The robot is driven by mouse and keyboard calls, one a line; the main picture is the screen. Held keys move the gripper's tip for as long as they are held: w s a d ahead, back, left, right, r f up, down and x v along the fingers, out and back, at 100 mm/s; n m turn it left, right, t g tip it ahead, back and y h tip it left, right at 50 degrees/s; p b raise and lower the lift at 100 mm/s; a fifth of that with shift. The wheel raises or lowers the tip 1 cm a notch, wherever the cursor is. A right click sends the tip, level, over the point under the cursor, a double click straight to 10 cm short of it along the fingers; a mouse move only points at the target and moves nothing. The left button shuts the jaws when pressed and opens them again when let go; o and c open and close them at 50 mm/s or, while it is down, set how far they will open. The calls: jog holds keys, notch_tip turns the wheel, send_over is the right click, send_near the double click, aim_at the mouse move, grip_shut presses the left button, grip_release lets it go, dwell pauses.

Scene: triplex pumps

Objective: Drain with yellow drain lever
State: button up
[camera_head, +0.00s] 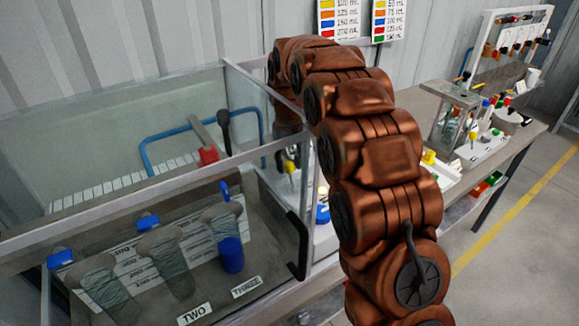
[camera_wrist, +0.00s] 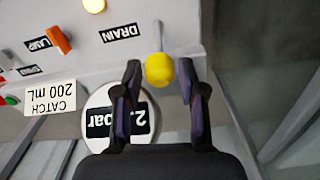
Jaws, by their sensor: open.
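The yellow drain lever (camera_wrist: 159,69) has a round yellow knob on a thin metal stem, beside the DRAIN label (camera_wrist: 121,33) in the wrist view. My gripper (camera_wrist: 160,82) is open, with one dark finger on each side of the knob and a gap showing on both sides. Whether a finger touches the knob cannot be told.
An orange lamp lever (camera_wrist: 59,41) and a "CATCH 200 mL" label (camera_wrist: 48,97) are left of the drain lever. A round gauge (camera_wrist: 99,105) lies under the left finger. A glass tank (camera_head: 275,220) stands beside my arm. More pump equipment (camera_head: 485,125) stands on the right bench.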

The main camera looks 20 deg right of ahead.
jog(key=shift+f, duration=0.5)
grip_shut()
